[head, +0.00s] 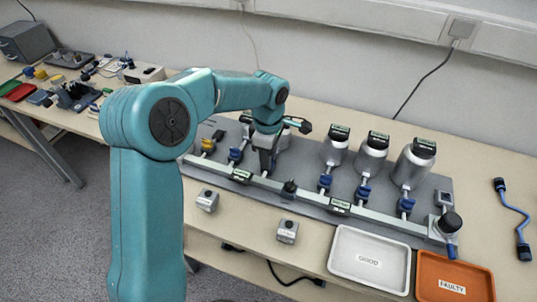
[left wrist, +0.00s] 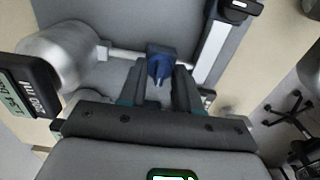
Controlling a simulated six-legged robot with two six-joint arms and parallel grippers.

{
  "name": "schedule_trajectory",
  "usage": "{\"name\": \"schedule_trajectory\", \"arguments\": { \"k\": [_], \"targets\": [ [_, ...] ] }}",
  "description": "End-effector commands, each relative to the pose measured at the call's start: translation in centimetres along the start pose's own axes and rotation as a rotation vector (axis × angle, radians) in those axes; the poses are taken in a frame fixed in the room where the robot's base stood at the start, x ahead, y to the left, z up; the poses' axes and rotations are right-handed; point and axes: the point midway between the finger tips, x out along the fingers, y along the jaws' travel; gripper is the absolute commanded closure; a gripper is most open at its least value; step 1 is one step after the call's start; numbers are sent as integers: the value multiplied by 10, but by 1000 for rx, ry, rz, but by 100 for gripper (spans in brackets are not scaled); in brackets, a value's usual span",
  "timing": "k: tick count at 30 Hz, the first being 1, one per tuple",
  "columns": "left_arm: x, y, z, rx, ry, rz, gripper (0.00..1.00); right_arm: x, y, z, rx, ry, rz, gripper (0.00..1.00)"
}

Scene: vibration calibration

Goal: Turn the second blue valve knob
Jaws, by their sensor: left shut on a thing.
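My left gripper (head: 266,160) reaches down to the manifold rail (head: 305,194) on the grey board. In the left wrist view its fingers (left wrist: 160,84) are shut on a blue valve knob (left wrist: 160,64), which sits on a short pipe from a silver canister (left wrist: 68,55). In the head view the gripper hides this knob. Other blue knobs show in the row: one to the left of the gripper (head: 235,155), and three to the right, a nearer one (head: 325,182), a middle one (head: 363,192) and a far right one (head: 406,205). My right gripper is out of view.
Silver canisters with dark gauges, such as one at the right (head: 413,165), stand behind the rail. A white "GOOD" tray (head: 345,238) and an orange "FAULTY" tray (head: 455,267) lie in front. Two small grey blocks (head: 207,200) (head: 287,230) sit on the front table strip.

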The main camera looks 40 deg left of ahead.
Motion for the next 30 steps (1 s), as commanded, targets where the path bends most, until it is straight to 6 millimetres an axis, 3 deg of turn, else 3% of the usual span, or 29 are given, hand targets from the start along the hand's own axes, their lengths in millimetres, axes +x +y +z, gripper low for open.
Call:
{"name": "schedule_trajectory", "arguments": {
  "k": [6, 7, 9, 20, 23, 30],
  "targets": [
    [-2, 1, -1, -2, 1, 5, 98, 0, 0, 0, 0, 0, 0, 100],
    [-2, 1, -1, -2, 1, 5, 64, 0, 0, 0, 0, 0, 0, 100],
    [-2, 1, -1, -2, 1, 5, 42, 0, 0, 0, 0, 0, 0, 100],
    [-5, 1, 0, 0, 0, 3, 42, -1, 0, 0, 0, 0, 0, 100],
    [-20, 1, 0, -1, -1, 5, 42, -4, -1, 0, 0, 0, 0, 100],
    [-82, 1, 0, 1, -1, 7, 42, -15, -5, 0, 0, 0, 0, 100]
  ]
}}
